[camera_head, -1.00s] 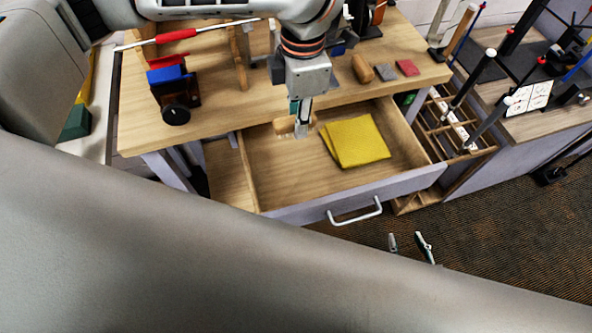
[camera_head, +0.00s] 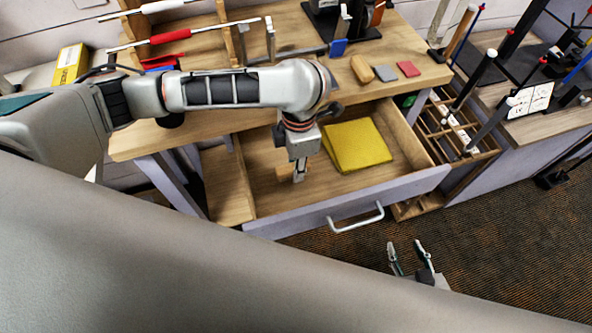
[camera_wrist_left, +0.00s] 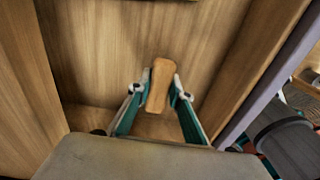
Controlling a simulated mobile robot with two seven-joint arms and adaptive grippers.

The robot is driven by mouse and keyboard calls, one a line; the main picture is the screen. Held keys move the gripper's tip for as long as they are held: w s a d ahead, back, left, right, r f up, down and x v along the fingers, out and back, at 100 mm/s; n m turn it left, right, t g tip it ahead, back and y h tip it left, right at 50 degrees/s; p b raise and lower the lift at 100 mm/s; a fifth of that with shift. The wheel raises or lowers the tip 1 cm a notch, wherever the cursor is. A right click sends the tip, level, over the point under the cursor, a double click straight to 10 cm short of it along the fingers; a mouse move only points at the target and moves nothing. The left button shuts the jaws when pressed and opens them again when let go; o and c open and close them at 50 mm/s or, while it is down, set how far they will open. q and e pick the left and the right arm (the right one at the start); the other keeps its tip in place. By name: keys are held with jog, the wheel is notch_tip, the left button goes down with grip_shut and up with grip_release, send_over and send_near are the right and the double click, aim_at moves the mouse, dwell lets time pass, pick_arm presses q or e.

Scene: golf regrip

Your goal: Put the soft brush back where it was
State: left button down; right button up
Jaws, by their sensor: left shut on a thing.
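The soft brush, with a tan wooden body (camera_wrist_left: 159,86), is between the fingertips of my left gripper (camera_wrist_left: 160,92) in the left wrist view. In the head view my left gripper (camera_head: 299,176) points down into the open drawer (camera_head: 345,190), left of the yellow cloth. A bit of the brush (camera_head: 284,172) shows beside the fingers; the rest is hidden. I cannot tell whether the brush touches the drawer floor. My right gripper (camera_head: 408,259) is open and empty, in front of the drawer above the floor.
A folded yellow cloth (camera_head: 357,146) lies in the drawer, right of the gripper. The bench top (camera_head: 410,88) holds a wooden block (camera_head: 362,69), a grey block (camera_head: 386,73) and a red block (camera_head: 408,69). A club rack (camera_head: 452,128) stands at right.

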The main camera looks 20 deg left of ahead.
pick_arm(q)
notch_tip(320, 180, down, 2)
jog(key=shift+f, duration=0.1)
jog(key=c, duration=1.8)
grip_release()
jog(key=shift+c, duration=0.2)
